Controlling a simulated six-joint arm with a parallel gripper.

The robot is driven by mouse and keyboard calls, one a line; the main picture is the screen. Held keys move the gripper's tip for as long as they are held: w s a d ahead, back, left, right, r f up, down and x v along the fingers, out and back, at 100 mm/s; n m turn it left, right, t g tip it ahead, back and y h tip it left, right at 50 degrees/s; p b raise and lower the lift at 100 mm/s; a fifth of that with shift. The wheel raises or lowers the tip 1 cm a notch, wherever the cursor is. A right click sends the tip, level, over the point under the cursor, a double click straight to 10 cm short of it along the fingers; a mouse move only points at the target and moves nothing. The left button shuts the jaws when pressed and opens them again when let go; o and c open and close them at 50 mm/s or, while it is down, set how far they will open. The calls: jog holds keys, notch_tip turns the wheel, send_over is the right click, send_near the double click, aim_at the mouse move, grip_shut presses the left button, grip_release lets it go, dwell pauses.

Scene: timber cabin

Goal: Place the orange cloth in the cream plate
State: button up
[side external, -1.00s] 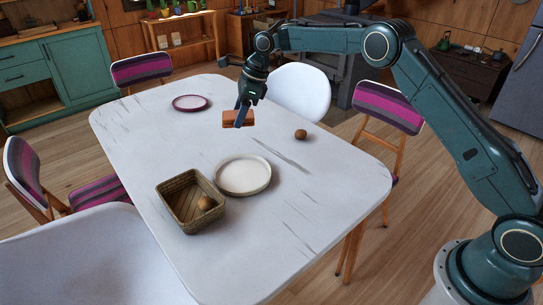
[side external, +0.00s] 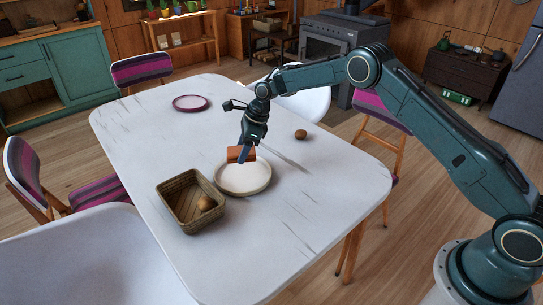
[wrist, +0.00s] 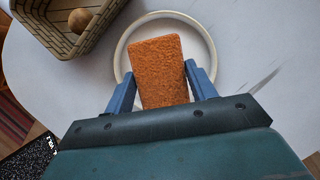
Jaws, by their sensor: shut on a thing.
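The orange cloth (side external: 241,154) is a folded rectangular block in the side view. It also shows in the wrist view (wrist: 158,70), between two blue fingers. My gripper (side external: 246,155) is shut on it and holds it over the back part of the cream plate. The cream plate (side external: 243,185) lies on the white table. In the wrist view the round plate (wrist: 205,47) is behind the cloth, which hides much of it. I cannot tell whether the cloth touches the plate.
A wicker basket (side external: 177,208) with a round brown item (side external: 206,203) stands just left of the plate. Another brown round item (side external: 301,134) lies to the right on the table. A purple-rimmed plate (side external: 190,103) is at the far end. The near right tabletop (side external: 310,200) is clear.

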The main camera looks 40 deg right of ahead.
aim_at(252, 150)
jog(key=shift+f, duration=1.55)
jog(key=shift+f, duration=2.1)
jog(key=shift+f, duration=0.1)
jog(key=o, duration=0.9)
jog(key=shift+o, duration=0.3)
jog(key=v, duration=1.1)
jog(key=shift+s+d+r, duration=0.1)
jog(key=shift+d+r, duration=0.05)
jog(key=shift+r, duration=0.4)
